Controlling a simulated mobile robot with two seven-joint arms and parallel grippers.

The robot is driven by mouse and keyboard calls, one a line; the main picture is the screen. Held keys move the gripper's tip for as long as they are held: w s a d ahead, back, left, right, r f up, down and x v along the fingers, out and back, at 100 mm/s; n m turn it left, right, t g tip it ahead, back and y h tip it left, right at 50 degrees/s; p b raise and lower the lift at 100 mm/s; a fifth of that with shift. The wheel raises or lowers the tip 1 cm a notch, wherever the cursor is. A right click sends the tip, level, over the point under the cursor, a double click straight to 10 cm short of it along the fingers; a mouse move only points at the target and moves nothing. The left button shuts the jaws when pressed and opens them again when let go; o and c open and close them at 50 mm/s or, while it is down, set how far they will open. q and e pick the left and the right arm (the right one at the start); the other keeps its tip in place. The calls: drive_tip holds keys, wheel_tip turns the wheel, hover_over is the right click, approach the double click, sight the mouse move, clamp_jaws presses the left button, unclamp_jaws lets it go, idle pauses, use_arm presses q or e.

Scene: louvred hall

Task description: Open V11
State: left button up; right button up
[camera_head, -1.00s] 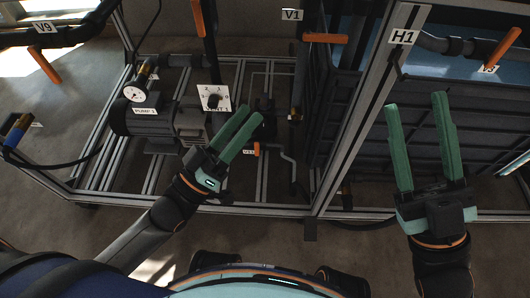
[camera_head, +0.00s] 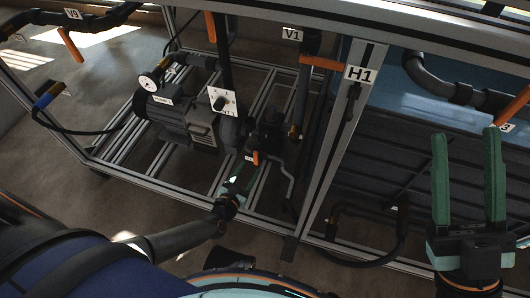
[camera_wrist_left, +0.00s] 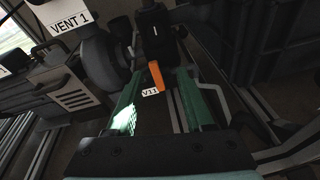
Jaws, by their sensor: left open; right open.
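The V11 valve shows as a small orange handle (camera_head: 255,157) low in the frame beside the pump. In the left wrist view the orange handle (camera_wrist_left: 157,75) stands above the white V11 label (camera_wrist_left: 150,92), between and just beyond my finger tips. My left gripper (camera_head: 243,172) is open and reaches into the frame close to the handle; its green fingers (camera_wrist_left: 158,85) lie on either side of the label in the wrist view. Whether they touch the handle I cannot tell. My right gripper (camera_head: 468,135) is open and empty at the right, away from V11.
The pump (camera_head: 185,120) with its gauge (camera_head: 148,84) and the VENT 1 dial plate (camera_head: 222,101) stand left of V11. The V1 handle (camera_head: 322,62) is above right. The H1 post (camera_head: 335,140) and a bent pipe (camera_head: 286,180) stand to the right.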

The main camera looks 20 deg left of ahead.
sight(255, 157)
use_arm(q)
drive_tip(key=w+f+n+b, duration=0.1)
drive_tip(key=w+a+f+b, duration=0.1)
drive_tip(key=w, duration=0.1)
drive_tip(key=w+f+n+y, duration=0.1)
drive_tip(key=f, duration=0.1)
drive_tip(key=shift+w+a+f+n+g+b, duration=0.1)
drive_tip(key=shift+w+a+n+g+b, duration=0.05)
drive_tip(key=shift+w+n+g+b, duration=0.2)
drive_tip(key=x, duration=0.3)
drive_tip(key=shift+r, duration=0.25)
drive_tip(key=shift+x, duration=0.95)
use_arm(e)
drive_tip(key=shift+w+d+f, duration=0.1)
drive_tip(key=shift+w+f, duration=0.05)
drive_tip(key=shift+f, duration=0.55)
drive_tip(key=shift+w+d+f, duration=0.1)
drive_tip(key=shift+f, duration=0.6)
use_arm(q)
clamp_jaws()
use_arm(e)
drive_tip(key=shift+a, duration=0.1)
